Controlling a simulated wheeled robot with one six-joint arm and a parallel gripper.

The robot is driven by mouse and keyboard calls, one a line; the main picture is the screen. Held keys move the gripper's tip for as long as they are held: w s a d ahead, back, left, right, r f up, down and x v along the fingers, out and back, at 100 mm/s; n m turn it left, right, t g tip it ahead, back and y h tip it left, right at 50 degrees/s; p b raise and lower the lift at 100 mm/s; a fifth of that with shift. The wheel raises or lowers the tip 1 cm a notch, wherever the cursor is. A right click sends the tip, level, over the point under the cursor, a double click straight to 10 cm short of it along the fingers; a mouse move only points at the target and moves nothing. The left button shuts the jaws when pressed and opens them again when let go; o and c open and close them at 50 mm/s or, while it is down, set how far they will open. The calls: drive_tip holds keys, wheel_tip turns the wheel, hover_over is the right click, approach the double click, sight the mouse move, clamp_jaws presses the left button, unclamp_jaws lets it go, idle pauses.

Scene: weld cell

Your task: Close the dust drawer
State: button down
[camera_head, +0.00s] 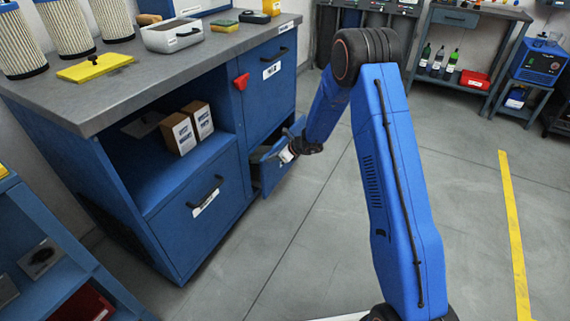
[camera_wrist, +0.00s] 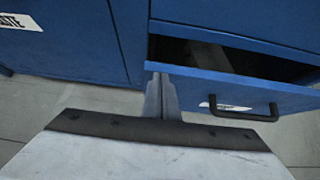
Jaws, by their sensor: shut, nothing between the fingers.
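The open drawer (camera_wrist: 225,93) is blue with a black bar handle (camera_wrist: 245,113) and a white label too small to read. It stands pulled out at the bottom right of the blue cabinet, and it also shows in the head view (camera_head: 276,178), partly hidden by my gripper. A dark gap shows its inside above the front. My gripper (camera_wrist: 160,78) is shut and empty. Its fingertips are at the left end of the drawer front, left of the handle. I cannot tell whether they touch it. In the head view my gripper (camera_head: 286,156) is at the drawer's front.
A workbench (camera_head: 465,15) stands at the back right. The floor right of the cabinet is clear.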

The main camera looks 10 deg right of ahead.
drive_tip(key=shift+w+a, duration=0.6)
drive_tip(key=shift+a, duration=0.2)
drive_tip(key=shift+w+a, duration=0.55)
drive_tip(key=shift+a, duration=0.25)
drive_tip(key=shift+d, duration=0.1)
